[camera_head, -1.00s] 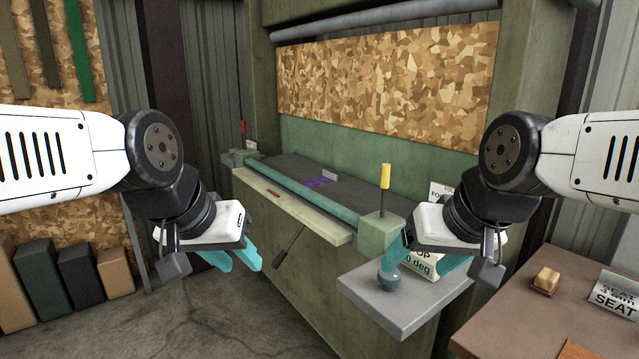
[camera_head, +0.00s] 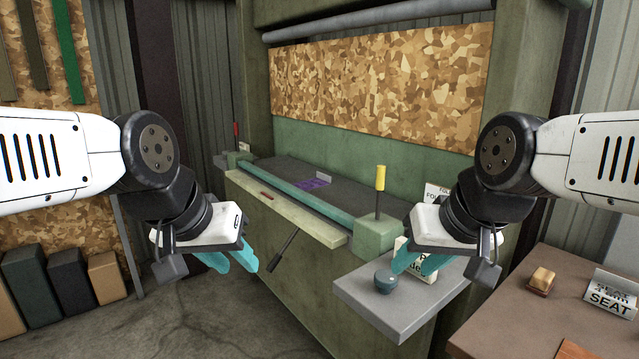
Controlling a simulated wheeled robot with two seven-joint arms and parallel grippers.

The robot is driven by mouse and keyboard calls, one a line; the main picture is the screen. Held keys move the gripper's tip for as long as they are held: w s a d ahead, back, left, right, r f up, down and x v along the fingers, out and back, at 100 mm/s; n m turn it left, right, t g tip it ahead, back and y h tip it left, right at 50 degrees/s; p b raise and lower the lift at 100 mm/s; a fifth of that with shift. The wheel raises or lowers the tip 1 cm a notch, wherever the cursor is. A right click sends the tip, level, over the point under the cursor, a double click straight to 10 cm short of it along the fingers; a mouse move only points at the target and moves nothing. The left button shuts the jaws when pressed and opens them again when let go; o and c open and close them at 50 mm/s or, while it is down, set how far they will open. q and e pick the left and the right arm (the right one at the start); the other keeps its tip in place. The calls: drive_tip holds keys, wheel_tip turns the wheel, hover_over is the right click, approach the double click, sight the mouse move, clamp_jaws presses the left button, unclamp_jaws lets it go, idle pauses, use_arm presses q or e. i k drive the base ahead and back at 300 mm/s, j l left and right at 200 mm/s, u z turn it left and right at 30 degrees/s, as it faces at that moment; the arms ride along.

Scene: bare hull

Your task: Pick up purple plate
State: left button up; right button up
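The purple plate (camera_head: 312,184) lies flat on the dark bed of the green machine (camera_head: 285,173), near its middle. It looks small and patterned from here. My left gripper (camera_head: 246,262) hangs in front of the machine, to the left of the plate and well short of it; its teal fingers look spread apart and hold nothing visible.
A yellow-handled lever (camera_head: 381,178) stands at the bed's right end, and a black lever (camera_head: 284,250) sticks out in front. A brown table (camera_head: 520,318) with a SEAT sign (camera_head: 611,294) is at right. Floor at lower left is clear.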

sight(321, 180)
drive_tip(key=i+j+z, duration=0.85)
drive_tip(key=j, duration=0.4)
drive_tip(key=i+j+z, duration=0.3)
drive_tip(key=j+z, duration=0.15)
drive_tip(key=j, duration=0.35)
drive_tip(key=i+j+z, duration=0.15)
drive_tip(key=j+z, duration=0.25)
drive_tip(key=j, duration=0.45)
drive_tip(key=j+z, duration=0.45)
drive_tip(key=j, duration=0.45)
drive_tip(key=k+j+z, duration=0.1)
drive_tip(key=j+z, duration=0.3)
drive_tip(key=j, duration=0.5)
